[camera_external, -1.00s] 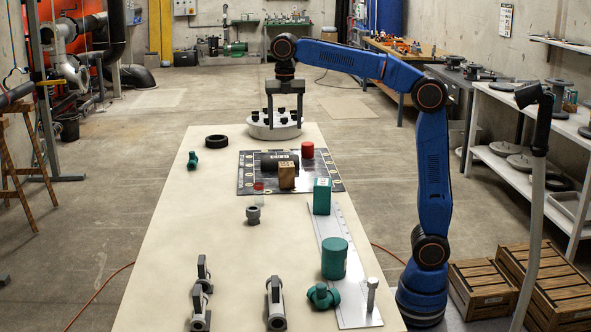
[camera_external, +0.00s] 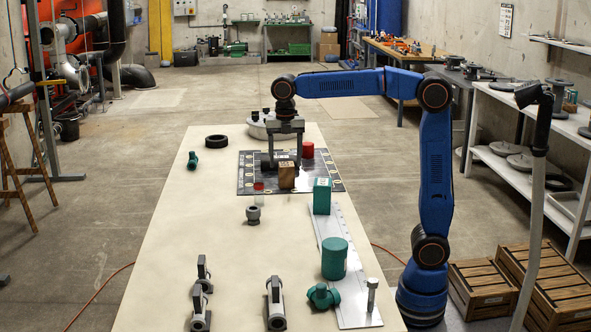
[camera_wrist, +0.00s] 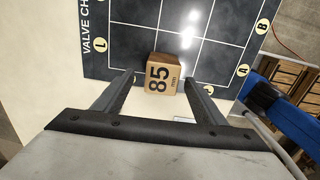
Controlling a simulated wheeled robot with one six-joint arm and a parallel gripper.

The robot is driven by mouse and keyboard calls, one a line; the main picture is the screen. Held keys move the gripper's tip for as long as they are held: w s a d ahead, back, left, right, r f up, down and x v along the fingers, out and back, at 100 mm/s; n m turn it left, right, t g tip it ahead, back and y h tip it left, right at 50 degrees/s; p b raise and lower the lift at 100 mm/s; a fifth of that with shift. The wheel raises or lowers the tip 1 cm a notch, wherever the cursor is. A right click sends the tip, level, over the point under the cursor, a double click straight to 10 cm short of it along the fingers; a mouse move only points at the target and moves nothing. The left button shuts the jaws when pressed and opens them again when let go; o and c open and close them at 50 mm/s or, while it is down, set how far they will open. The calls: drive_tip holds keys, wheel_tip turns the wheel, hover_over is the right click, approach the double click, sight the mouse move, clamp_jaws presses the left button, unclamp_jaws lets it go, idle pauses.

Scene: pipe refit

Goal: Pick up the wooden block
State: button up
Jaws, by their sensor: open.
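The wooden block (camera_external: 287,177), a brown cube, stands on the dark grid mat (camera_external: 248,186) on the long table. In the wrist view the block (camera_wrist: 163,74) shows a black "85" and sits between the two finger ends in the picture. My gripper (camera_external: 284,161) is open and empty, pointing down just behind and above the block in the external view. In the wrist view the fingers (camera_wrist: 160,70) reach toward the block from either side, with gaps visible. I cannot tell the exact height between fingertips and block.
A red cylinder (camera_external: 307,150) stands right of my gripper on the mat. A clear red-tinted piece (camera_external: 259,187) is left of the block. A green box (camera_external: 322,196) stands front right, a grey fitting (camera_external: 253,214) front left.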

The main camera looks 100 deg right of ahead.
sight(287, 176)
drive_tip(key=shift+s+f, duration=0.15)
drive_tip(key=shift+f, duration=3.2)
drive_tip(key=c, duration=1.2)
